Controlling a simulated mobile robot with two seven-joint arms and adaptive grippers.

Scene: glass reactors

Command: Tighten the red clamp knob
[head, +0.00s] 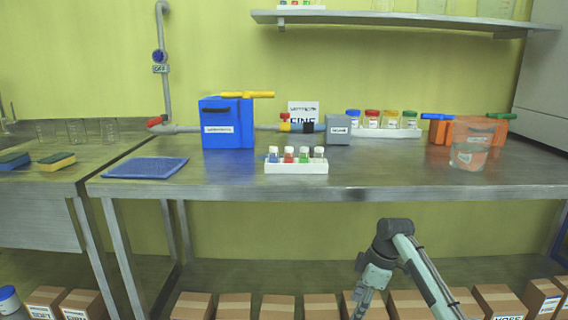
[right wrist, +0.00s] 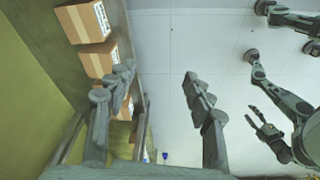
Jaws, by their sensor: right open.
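A red lever handle (head: 154,121) is on the pipe to the left. Which one is the clamp knob I cannot tell at this size. My right gripper (head: 365,292) hangs low in front of the bench, well away from both. In the right wrist view its two fingers (right wrist: 160,95) are spread with nothing between them. Another arm end, likely my left gripper (right wrist: 260,122), shows small at the right.
The steel bench (head: 400,180) holds a blue box (head: 228,123), a rack of small bottles (head: 296,166), a blue mat (head: 146,168), a glass beaker (head: 470,145) and an orange box (head: 440,131). Cardboard boxes (head: 235,306) stand below. The bench front is mostly clear.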

